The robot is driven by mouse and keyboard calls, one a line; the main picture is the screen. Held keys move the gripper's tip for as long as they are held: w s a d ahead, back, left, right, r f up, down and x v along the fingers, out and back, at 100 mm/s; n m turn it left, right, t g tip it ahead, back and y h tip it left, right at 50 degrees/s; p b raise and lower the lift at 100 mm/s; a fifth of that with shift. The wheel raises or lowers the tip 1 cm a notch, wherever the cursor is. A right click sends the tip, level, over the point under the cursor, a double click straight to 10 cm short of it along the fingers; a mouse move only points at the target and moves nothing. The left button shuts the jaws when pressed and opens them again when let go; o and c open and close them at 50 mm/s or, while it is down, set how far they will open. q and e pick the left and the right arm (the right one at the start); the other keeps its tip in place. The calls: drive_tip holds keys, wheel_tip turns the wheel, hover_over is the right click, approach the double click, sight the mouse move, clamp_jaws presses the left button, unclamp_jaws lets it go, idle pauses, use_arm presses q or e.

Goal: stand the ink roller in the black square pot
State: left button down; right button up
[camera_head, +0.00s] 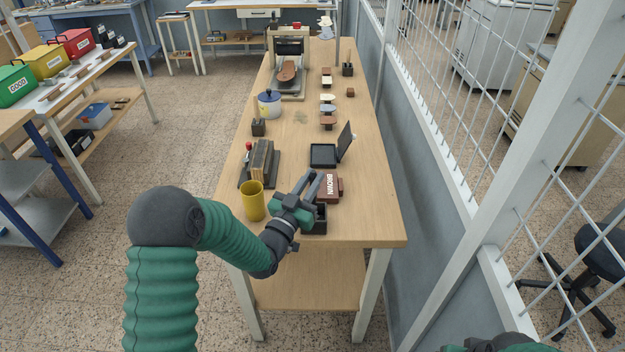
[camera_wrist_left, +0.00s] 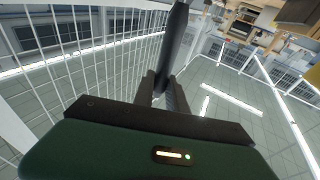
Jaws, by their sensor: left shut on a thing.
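My left gripper (camera_head: 312,184) is low over the near end of the table. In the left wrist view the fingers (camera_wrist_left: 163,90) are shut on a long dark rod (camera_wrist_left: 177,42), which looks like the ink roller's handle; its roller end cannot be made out. The black square pot (camera_head: 320,219) stands on the table close by the gripper, partly hidden behind it. I cannot tell whether the roller touches the pot. My right gripper is out of view; only a bit of my right arm shows at the bottom right edge.
An open black ink pad (camera_head: 323,155), a book stand (camera_head: 262,160) and a white pot (camera_head: 269,104) stand farther back. A white mesh fence (camera_head: 455,150) runs along the right.

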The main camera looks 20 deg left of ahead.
use_arm(q)
drive_tip(key=shift+d+f, duration=0.1)
drive_tip(key=shift+f, duration=0.05)
drive_tip(key=c, duration=1.3)
unclamp_jaws()
drive_tip(key=p+v, duration=0.1)
drive_tip(key=v, duration=1.6)
drive_tip(key=shift+f, duration=0.1)
drive_tip(key=shift+w, duration=0.1)
